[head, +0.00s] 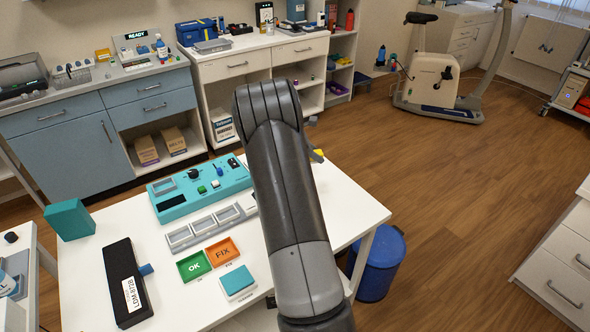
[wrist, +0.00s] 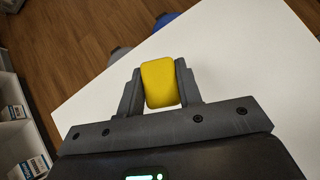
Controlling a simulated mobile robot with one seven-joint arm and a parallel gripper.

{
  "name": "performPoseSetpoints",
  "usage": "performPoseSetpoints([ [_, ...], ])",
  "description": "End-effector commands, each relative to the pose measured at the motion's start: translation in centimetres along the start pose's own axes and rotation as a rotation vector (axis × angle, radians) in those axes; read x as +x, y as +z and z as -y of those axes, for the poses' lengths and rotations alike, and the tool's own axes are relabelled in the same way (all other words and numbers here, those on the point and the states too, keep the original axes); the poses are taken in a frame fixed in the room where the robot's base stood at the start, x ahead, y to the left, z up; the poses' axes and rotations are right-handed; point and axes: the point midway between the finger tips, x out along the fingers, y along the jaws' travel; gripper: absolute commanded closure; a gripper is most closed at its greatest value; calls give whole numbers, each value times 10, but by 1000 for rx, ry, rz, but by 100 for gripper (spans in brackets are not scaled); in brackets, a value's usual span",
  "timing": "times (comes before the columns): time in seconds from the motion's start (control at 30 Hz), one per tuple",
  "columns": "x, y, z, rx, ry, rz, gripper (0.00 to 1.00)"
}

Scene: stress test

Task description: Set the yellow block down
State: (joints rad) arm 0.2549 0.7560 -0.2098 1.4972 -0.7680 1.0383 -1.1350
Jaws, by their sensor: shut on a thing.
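The yellow block (wrist: 160,84) sits between the two fingers of my gripper (wrist: 159,88) in the wrist view. The gripper is shut on it. Beyond the block, the wrist view shows the white table top (wrist: 240,62). I cannot tell whether the block touches the table. In the head view, only a small yellow piece of the block (head: 318,155) shows past my arm, over the right part of the white table (head: 345,207). My arm hides most of my gripper there.
On the table are a teal device (head: 201,189), a grey tray (head: 208,228), a green OK tray (head: 193,266), an orange FIX tray (head: 222,252), a teal-topped box (head: 238,282) and a black device (head: 126,283). A blue bin (head: 378,264) stands beside the table. The table's right part looks clear.

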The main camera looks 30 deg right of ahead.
Motion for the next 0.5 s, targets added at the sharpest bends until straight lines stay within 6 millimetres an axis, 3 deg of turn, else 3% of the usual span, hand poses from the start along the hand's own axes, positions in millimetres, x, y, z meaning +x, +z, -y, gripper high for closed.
performPoseSetpoints([
  [0.2, -6, -50, -29, -3, 0, 1, 93],
  [0.5, -10, -76, -44, 0, -1, 0, 93],
])
